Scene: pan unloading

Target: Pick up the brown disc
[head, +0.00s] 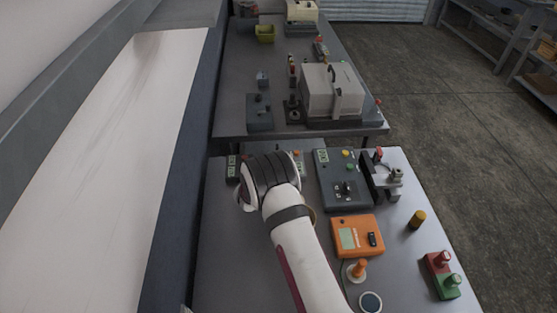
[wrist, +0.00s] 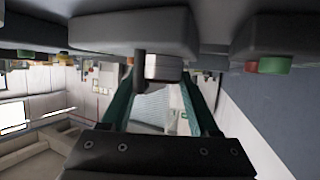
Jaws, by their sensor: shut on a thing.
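My gripper shows in the wrist view (wrist: 162,80), with two green fingers reaching away from a black palm. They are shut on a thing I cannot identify. A grey block with a black post (wrist: 163,68) shows between the fingertips, but I cannot tell whether it is held or lies behind. I see no clear brown disc. In the head view a small tan edge (head: 313,215) shows beside my arm, mostly hidden by it. I cannot tell whether it is the disc. My gripper is hidden behind my arm in the head view.
On the near table (head: 225,270) are an orange meter (head: 357,236), a dark control box (head: 343,180), a clamp fixture (head: 382,177), a yellow-brown cylinder (head: 416,220), an orange-topped knob (head: 357,270) and a red-green button box (head: 441,274). The left part of the table is clear.

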